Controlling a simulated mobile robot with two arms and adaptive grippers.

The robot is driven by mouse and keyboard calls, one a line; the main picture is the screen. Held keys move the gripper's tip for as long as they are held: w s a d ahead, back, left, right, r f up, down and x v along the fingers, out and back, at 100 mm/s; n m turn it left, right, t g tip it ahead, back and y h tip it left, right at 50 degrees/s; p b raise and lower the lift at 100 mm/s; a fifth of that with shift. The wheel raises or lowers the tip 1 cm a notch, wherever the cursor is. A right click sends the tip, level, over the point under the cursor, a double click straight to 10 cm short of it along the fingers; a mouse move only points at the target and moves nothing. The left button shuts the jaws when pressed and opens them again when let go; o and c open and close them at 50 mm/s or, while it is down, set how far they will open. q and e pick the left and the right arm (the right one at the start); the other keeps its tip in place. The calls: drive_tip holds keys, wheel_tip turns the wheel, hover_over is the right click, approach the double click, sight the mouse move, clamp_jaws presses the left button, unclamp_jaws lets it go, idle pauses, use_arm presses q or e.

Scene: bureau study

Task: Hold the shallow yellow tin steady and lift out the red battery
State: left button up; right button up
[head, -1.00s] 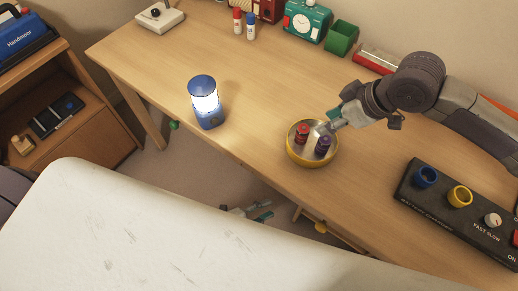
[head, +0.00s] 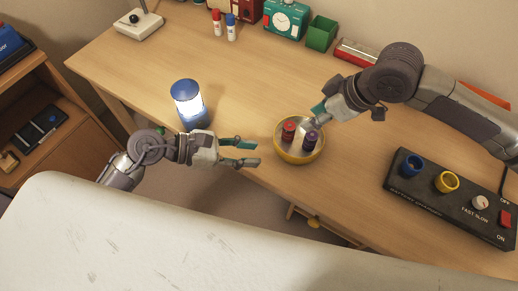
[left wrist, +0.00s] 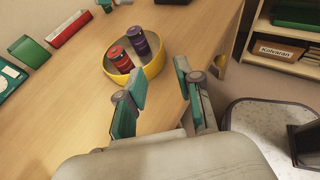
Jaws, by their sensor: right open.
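The shallow yellow tin (head: 300,158) stands on the desk near its front edge, and it also shows in the left wrist view (left wrist: 156,68). Inside it the red battery (head: 289,130) stands beside a purple battery (head: 310,141). Both also show in the left wrist view, red (left wrist: 120,60) and purple (left wrist: 139,43). My left gripper (head: 258,155) is open and empty, just left of the tin, its fingers pointing toward it without visibly touching. My right gripper (head: 313,118) is open at the tin's back right rim. Whether its fingertips touch the tin is unclear.
A lit blue lantern (head: 189,104) stands on the desk behind my left arm. A black control box (head: 440,200) lies to the right. A teal clock (head: 286,20), green box (head: 322,33) and glue sticks (head: 231,27) stand at the back. The desk's middle is clear.

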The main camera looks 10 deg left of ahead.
sight(312, 157)
use_arm(q)
drive_tip(key=x, duration=1.3)
drive_tip(key=shift+w+d+f, duration=0.15)
drive_tip(key=shift+w+d, duration=0.15)
clamp_jaws()
